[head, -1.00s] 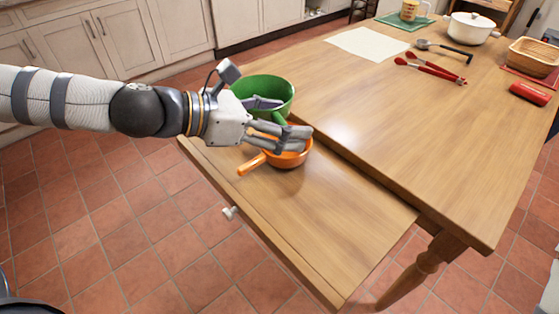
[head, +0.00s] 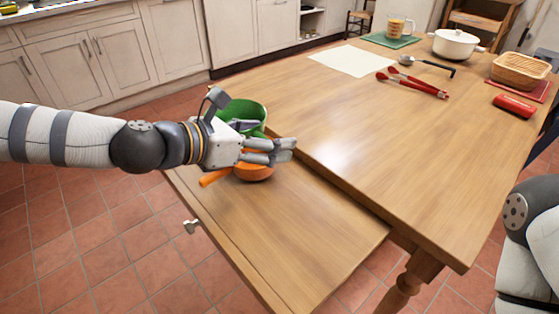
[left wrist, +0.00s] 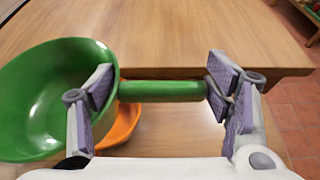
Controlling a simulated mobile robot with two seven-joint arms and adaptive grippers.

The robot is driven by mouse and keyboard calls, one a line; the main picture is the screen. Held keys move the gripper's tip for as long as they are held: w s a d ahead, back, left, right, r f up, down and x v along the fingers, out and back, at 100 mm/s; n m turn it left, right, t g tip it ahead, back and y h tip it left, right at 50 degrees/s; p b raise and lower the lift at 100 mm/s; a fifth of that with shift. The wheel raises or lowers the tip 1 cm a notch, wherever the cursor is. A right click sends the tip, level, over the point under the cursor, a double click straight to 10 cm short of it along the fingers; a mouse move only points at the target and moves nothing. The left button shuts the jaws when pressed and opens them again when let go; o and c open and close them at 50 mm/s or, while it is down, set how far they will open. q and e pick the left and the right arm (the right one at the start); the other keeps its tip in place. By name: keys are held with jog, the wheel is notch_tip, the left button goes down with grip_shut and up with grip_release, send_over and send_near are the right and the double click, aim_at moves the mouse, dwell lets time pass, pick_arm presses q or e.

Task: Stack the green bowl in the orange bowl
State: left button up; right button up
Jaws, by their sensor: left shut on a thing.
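The green bowl (head: 243,108) has a handle, and my left gripper (head: 268,151) is shut on it. In the left wrist view the green handle (left wrist: 160,91) runs between the fingers, with the bowl (left wrist: 55,95) tilted at the left. The orange bowl (head: 254,173) sits on the lower wooden surface, its handle pointing left. It is partly hidden behind my fingers and the green bowl in the head view. In the left wrist view a part of the orange bowl (left wrist: 122,127) shows below the green handle. The right gripper is out of view.
The lower surface (head: 300,235) juts out from the wooden table (head: 390,150) and is bare in front. Red tongs (head: 412,85), a ladle (head: 425,63), a white pot (head: 456,43), a basket (head: 519,70) and a red item (head: 515,106) lie farther back.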

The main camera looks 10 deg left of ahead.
pick_arm(q)
jog(key=f, duration=0.2)
jog(key=w+d+f+b, duration=0.1)
jog(key=f, duration=0.1)
jog(key=w+d+f, duration=0.1)
jog(key=f, duration=0.2)
jog(key=shift+w+d+f+b, duration=0.1)
jog(key=shift+w+d+b, duration=0.1)
jog(key=shift+b, duration=0.1)
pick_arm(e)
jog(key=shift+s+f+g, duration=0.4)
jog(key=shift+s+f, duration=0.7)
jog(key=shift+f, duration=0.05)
pick_arm(q)
jog(key=shift+f, duration=0.15)
jog(key=o, duration=1)
jog(key=shift+f, duration=0.15)
jog(key=o, duration=0.4)
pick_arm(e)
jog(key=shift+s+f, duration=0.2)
pick_arm(q)
jog(key=shift+r, duration=0.2)
